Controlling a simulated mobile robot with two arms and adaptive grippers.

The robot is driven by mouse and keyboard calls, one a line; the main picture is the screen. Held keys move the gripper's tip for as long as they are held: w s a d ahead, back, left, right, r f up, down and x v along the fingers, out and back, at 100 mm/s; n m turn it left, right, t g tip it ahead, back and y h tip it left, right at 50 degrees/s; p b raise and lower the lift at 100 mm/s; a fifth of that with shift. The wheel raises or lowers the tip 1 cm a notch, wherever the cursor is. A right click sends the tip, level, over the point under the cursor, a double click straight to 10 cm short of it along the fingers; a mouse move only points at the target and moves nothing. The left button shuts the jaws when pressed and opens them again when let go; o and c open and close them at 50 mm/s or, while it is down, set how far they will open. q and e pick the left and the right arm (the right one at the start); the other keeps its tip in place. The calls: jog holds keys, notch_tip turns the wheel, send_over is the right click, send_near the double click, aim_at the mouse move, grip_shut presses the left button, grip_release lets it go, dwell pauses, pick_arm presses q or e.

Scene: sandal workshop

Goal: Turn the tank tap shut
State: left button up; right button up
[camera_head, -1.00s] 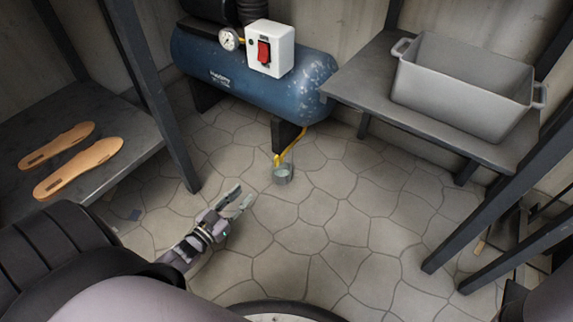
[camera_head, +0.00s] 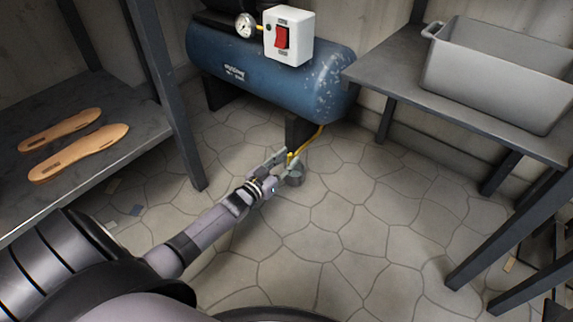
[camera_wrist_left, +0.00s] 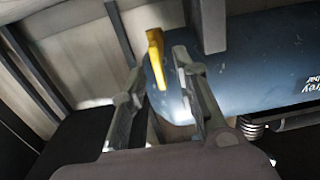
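The blue tank (camera_head: 270,72) stands on the floor at the back. Its yellow tap (camera_head: 305,143) is low, beneath the tank's right part, just past my left gripper (camera_head: 288,162). In the left wrist view the yellow tap lever (camera_wrist_left: 156,58) appears ahead of and roughly between the two fingertips of my left gripper (camera_wrist_left: 157,62). The fingers are apart with nothing held between them, and I cannot tell whether one touches the lever. My right gripper is out of view.
A switch box (camera_head: 288,36) with a red switch and a gauge (camera_head: 245,25) sit on the tank. A grey tub (camera_head: 490,75) stands on the right bench. Two tan soles (camera_head: 80,150) lie on the left shelf. The middle floor is clear.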

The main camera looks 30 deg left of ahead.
pick_arm(q)
jog(key=shift+w, duration=0.1)
jog(key=shift+c, duration=0.5)
grip_shut()
